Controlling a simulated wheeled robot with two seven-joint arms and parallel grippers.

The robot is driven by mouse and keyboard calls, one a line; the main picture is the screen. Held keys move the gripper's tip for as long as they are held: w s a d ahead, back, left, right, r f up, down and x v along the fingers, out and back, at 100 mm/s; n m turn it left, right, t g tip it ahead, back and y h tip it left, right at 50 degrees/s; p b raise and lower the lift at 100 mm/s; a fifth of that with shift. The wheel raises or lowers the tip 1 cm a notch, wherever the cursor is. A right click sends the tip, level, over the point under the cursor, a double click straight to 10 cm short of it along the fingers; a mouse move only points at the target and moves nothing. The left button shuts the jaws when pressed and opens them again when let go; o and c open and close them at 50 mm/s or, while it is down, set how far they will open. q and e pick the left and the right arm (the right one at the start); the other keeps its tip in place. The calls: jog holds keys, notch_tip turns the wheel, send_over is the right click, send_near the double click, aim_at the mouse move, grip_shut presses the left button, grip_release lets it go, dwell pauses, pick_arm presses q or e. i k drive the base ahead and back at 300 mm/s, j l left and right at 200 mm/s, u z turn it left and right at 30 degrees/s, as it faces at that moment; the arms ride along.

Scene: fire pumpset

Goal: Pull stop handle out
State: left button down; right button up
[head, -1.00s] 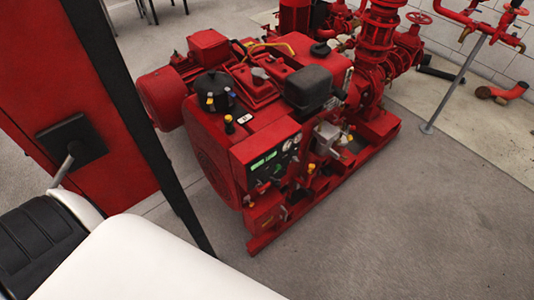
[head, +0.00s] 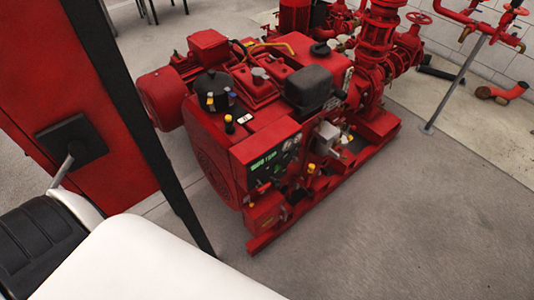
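The red fire pumpset (head: 265,120) stands on the floor in the middle of the head view. Its front bears a dark control panel (head: 271,161) with green lit text. Small yellow parts show beside the panel (head: 311,168) and on top near the black cap (head: 229,124). I cannot tell which part is the stop handle at this size. Neither of my grippers is in view.
A red cabinet (head: 60,60) with a black edge post (head: 130,110) and a black handle plate (head: 72,142) stands close at the left. Red pipes and valves (head: 385,40) rise behind the pumpset. The grey floor (head: 400,230) at the front right is clear.

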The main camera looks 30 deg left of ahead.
aim_at(265, 187)
jog(key=u, duration=0.95)
